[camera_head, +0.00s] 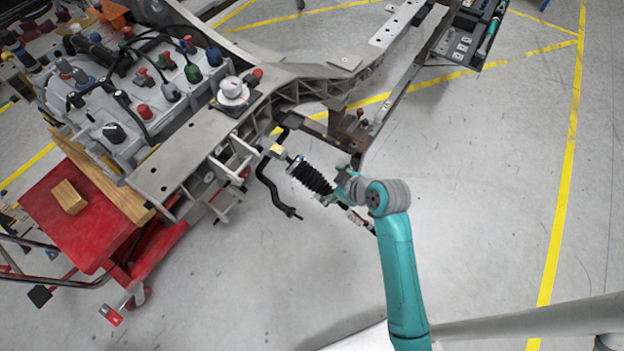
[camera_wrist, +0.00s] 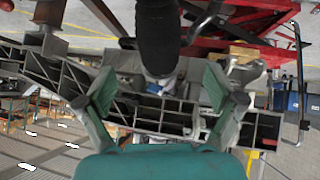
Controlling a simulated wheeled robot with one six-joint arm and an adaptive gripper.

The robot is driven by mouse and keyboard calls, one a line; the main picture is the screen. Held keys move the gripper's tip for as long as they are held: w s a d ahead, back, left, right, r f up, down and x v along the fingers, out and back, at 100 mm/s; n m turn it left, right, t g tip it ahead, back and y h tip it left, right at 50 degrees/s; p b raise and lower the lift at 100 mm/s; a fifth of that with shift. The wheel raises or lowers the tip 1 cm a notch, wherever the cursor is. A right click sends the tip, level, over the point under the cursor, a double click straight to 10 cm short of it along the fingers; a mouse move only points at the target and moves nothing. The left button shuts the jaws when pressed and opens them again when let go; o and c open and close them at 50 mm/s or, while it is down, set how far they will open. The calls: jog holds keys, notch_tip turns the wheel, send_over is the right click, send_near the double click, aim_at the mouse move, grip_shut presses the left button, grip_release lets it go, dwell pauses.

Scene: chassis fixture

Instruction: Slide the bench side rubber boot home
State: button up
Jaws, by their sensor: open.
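The black ribbed rubber boot (camera_head: 313,177) sits on a rod assembly beside the grey chassis frame (camera_head: 190,150) in the head view. Its left end is near a pale block-like fitting (camera_head: 278,150), and the rod runs on to the lower right. My gripper (camera_head: 338,187) is at the boot's right end, partly hidden by my wrist. In the wrist view the boot (camera_wrist: 158,38) hangs dark and smooth-looking at the top centre. My gripper's two fingers (camera_wrist: 160,88) are spread wide on either side below it, with no grip visible. Whether a finger touches the boot cannot be told.
A bent black bar (camera_head: 268,183) hangs left of the boot. A brown bracket (camera_head: 345,132) stands close above it. A red cart (camera_head: 80,215) with a wood block (camera_head: 68,197) is at the left. Open floor (camera_head: 480,180) lies to the right.

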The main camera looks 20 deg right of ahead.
aim_at(311, 178)
jog(key=shift+w+f, duration=0.1)
jog(key=shift+w, duration=0.25)
jog(key=x, duration=1)
jog(key=shift+a+f, duration=0.1)
